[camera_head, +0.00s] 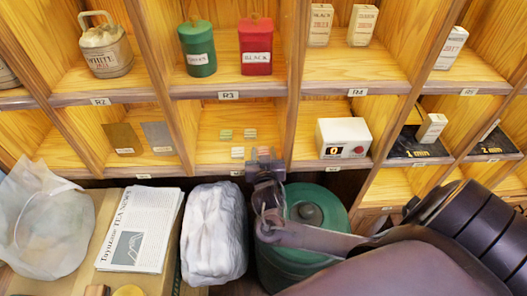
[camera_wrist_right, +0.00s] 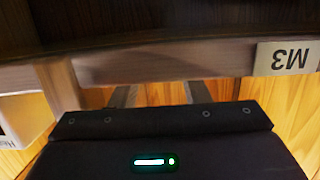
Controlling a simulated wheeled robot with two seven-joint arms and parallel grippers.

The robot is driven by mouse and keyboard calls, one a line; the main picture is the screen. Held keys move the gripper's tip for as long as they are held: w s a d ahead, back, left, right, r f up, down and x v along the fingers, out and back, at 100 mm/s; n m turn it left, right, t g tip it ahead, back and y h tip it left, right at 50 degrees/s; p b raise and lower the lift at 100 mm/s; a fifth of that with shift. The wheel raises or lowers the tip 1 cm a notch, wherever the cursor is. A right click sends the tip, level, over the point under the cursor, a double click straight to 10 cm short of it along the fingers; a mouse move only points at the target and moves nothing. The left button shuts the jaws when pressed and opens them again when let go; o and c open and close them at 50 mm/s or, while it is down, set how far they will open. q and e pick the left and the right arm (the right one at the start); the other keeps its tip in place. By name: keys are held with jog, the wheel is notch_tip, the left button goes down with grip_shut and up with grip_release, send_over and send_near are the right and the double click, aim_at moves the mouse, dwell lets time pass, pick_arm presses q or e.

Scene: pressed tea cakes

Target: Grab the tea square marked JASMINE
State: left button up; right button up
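My right gripper (camera_head: 264,154) is at the front edge of this compartment, right of the pale square, and may hide part of another. In the right wrist view its fingers (camera_wrist_right: 160,94) are apart with nothing seen between them; their tips are hidden behind a shelf edge. My left gripper is not in view.
The shelf edge with an upside-down M3 label (camera_wrist_right: 286,58) crosses close before the right gripper. A white box with a display (camera_head: 343,138) stands in the compartment to the right. A green canister (camera_head: 305,215) and a white wrapped bundle (camera_head: 214,232) stand below the shelf.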

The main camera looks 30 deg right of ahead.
jog(key=c, duration=0.6)
jog(key=shift+o, duration=0.2)
jog(key=shift+r, duration=0.1)
